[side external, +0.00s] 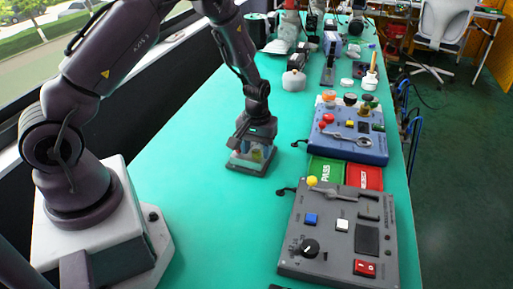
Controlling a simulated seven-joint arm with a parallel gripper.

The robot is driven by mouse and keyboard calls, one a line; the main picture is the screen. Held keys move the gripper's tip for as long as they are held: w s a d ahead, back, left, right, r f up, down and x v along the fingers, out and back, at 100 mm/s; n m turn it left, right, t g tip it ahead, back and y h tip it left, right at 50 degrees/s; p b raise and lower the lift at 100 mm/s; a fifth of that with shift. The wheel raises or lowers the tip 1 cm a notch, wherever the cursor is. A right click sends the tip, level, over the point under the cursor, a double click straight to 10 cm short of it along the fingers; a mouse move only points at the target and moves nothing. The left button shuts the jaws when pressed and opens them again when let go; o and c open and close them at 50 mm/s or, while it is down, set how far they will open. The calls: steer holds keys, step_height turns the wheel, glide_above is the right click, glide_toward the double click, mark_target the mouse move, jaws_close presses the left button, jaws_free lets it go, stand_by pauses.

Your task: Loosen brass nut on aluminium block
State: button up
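My gripper (250,144) points down over a small silvery block (240,159) on the green bench. The block sits on a dark flat base (246,170). A small yellowish, brass-coloured part (257,154) shows on the block, just under or between my fingers. It is too small to tell whether my fingers touch it. My fingers hide the top of the block, and I cannot see the gap between them.
A grey control box (345,235) with a knob and switches stands at the front right. Behind it lie green (326,170) and red (368,177) pads, then a blue-grey box (348,135). Several jars and tools crowd the back. The bench left of the block is clear.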

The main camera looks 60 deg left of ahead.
mark_target(257, 151)
step_height(257, 151, up, 13)
stand_by(0.7)
steer(key=s+d+r+m+t, duration=0.2)
steer(key=s+d+r+m, duration=0.2)
steer(key=s+r, duration=0.4)
steer(key=s+d+r+m+t, duration=0.3)
steer(key=s+d+r+m, duration=0.1)
steer(key=s+r, duration=0.5)
steer(key=shift+s+d+r+t, duration=0.3)
steer(key=shift+s+d, duration=0.45)
steer(key=shift+s, duration=0.35)
